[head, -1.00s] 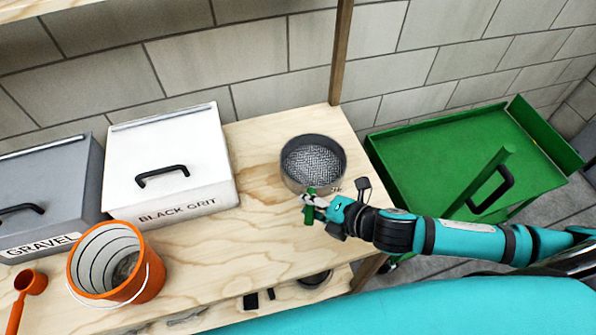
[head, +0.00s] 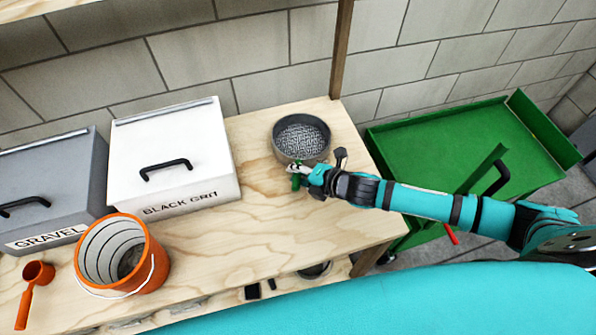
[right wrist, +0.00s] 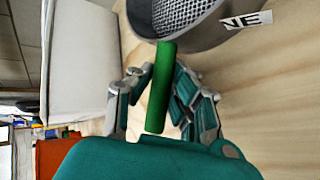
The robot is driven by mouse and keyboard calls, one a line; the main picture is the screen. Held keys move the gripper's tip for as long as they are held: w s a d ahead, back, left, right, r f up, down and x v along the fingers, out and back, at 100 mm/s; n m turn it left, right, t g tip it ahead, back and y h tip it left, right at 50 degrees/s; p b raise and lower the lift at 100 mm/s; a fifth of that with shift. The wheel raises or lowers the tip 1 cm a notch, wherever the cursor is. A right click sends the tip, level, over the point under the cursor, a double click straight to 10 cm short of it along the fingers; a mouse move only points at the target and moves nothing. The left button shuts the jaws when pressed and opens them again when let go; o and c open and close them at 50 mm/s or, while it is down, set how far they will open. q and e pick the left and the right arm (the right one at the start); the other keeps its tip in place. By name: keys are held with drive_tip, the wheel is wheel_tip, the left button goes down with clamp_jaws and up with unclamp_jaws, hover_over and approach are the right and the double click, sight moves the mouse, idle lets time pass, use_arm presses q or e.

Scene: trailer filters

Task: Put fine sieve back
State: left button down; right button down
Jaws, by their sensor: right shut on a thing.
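The fine sieve (head: 299,152) is a round grey pan with a mesh bottom and a green handle (head: 296,181). It is upright at the back right of the wooden bench (head: 245,245); I cannot tell whether it touches the top. My right gripper (head: 297,175) is shut on the green handle at the sieve's front. In the right wrist view the handle (right wrist: 160,88) lies between the fingers, and a label ending in "NE" (right wrist: 246,20) shows on the sieve's wall (right wrist: 200,32). My left gripper is not in view.
A white BLACK GRIT bin (head: 210,150) stands left of the sieve, with a grey GRAVEL bin (head: 60,170) beyond. An orange bucket (head: 150,265) and orange scoop (head: 35,285) are at front left. A green cart (head: 450,150) stands right of the bench. Bare wood lies around the sieve.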

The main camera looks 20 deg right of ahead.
drive_tip(key=c, duration=1.3)
unclamp_jaws()
drive_tip(key=shift+b+v, duration=0.3)
drive_tip(key=shift+v, duration=5.75)
drive_tip(key=shift+f, duration=0.1)
